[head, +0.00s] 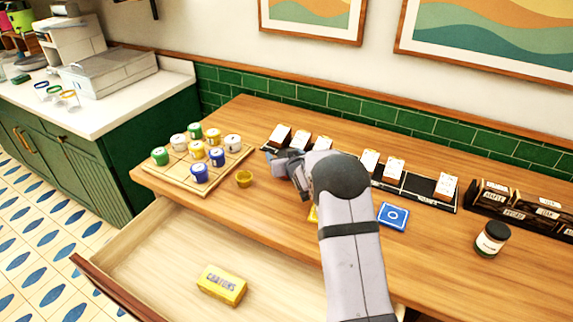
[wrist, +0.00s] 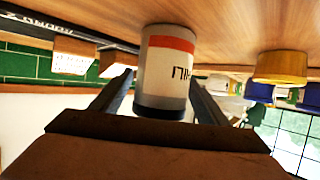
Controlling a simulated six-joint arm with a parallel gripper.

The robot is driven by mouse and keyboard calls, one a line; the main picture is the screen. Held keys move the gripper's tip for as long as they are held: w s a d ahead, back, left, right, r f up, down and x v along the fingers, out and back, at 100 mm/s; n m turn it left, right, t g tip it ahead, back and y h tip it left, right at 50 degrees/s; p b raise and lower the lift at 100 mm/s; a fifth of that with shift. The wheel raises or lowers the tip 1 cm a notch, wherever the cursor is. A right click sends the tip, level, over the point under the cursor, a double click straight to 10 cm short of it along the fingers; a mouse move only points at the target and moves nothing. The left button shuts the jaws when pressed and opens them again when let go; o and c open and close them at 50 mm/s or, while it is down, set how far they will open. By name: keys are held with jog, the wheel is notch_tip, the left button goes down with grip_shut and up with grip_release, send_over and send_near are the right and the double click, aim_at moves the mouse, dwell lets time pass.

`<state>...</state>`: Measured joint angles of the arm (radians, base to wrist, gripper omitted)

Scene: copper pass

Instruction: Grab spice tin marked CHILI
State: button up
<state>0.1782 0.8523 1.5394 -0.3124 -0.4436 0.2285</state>
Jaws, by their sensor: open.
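In the wrist view, which looks upside down, a white tin (wrist: 167,68) with a red band and a dark end stands on the wooden counter. Part of its black lettering shows, but I cannot read the whole word. My gripper (wrist: 161,78) is open, with one finger on each side of the tin; I cannot tell whether they touch it. The tin is not clearly visible there, hidden by my gripper and arm.
A wooden board (head: 180,180) with several coloured jars stands left. Cards in a black rail (head: 418,184) line the back. A blue tile (head: 393,216), a dark jar (head: 491,239) and a black rack (head: 520,212) are right. The open drawer (head: 150,262) holds a yellow crayon box (head: 222,285).

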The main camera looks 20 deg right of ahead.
jog(key=shift+c, duration=0.6)
jog(key=c, duration=1.1)
jog(key=shift+r, duration=0.15)
notch_tip(320, 180, up, 10)
jog(key=shift+f, duration=0.1)
